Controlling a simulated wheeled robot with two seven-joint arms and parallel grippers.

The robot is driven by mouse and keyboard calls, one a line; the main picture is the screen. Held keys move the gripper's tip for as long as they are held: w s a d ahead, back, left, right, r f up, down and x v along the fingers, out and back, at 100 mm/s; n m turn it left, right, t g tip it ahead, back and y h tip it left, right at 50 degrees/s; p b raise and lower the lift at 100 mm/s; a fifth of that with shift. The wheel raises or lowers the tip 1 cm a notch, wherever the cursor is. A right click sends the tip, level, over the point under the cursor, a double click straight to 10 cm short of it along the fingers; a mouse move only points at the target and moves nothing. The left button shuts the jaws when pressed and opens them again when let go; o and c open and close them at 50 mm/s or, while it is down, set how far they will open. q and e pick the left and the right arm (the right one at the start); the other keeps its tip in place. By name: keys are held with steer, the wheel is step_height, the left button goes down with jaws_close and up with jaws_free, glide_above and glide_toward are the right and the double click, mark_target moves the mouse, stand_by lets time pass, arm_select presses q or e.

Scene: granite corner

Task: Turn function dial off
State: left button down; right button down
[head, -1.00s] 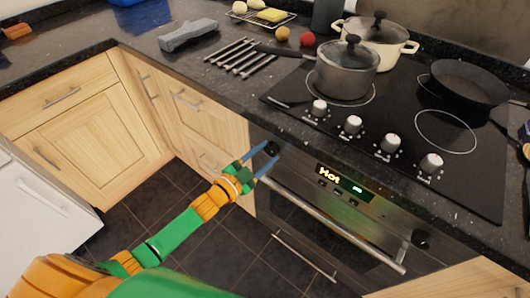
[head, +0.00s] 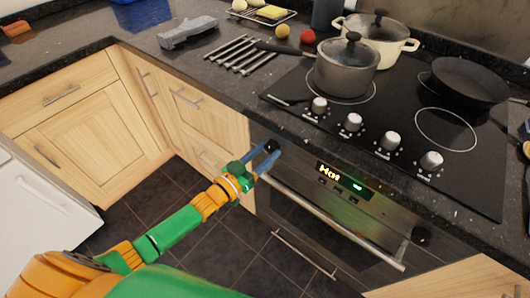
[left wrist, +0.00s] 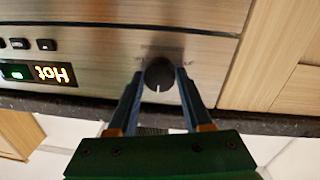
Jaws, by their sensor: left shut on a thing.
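The function dial is a black round knob (head: 271,147) at the left end of the steel oven panel in the head view. It also shows in the left wrist view (left wrist: 159,74), with a white mark pointing toward the bottom of that picture. My left gripper (head: 266,152) has its blue fingers on both sides of this knob and is shut on it. In the left wrist view the fingers (left wrist: 159,88) reach the knob from below. The oven display (head: 343,180) reads "Hot", with a green sign beside it. My right gripper is not in view.
A second black knob (head: 421,236) is at the panel's right end. The oven handle bar (head: 330,222) runs below the panel. Above are the black hob (head: 400,150) with several white knobs, a grey pot (head: 345,72), a cream pot (head: 388,42) and a black pan (head: 469,82).

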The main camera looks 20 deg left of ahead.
arm_select(q)
steer(key=shift+n, duration=0.4)
steer(key=shift+c, duration=1.6)
jaws_free()
steer(key=v, duration=0.7)
